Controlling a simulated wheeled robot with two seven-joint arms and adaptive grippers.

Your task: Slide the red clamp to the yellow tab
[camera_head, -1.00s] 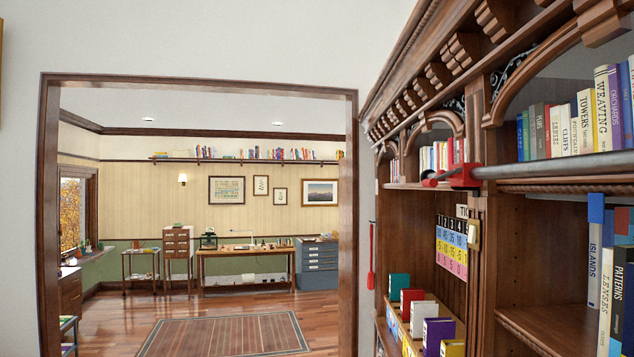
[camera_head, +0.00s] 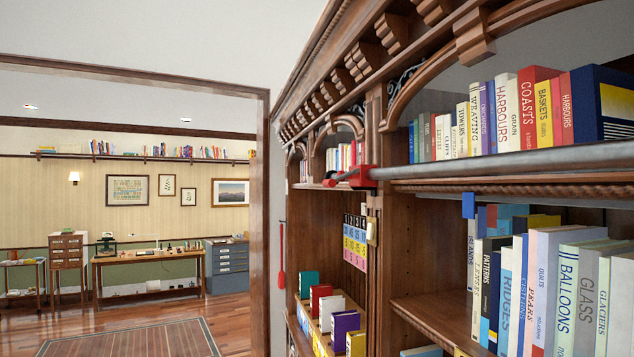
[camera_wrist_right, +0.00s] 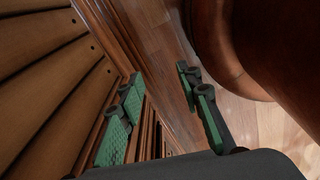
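The red clamp (camera_head: 362,178) sits at the left end of a grey metal rail (camera_head: 520,168) along the bookcase front, with a dark piece on it. No yellow tab is clearly identifiable; a small pale-yellow tag (camera_head: 372,231) hangs on the upright below the clamp, and a blue tab (camera_head: 468,205) hangs under the rail. My right gripper (camera_wrist_right: 160,108) shows in the right wrist view, its green-padded fingers spread apart with nothing between them. Neither gripper shows in the head view, so their distance from the clamp cannot be told.
The wooden bookcase (camera_head: 400,240) fills the right side, with books above and below the rail. A red-handled tool (camera_head: 281,255) hangs at its far end. A doorway on the left opens to a room with a workbench (camera_head: 150,258) and a rug (camera_head: 130,340).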

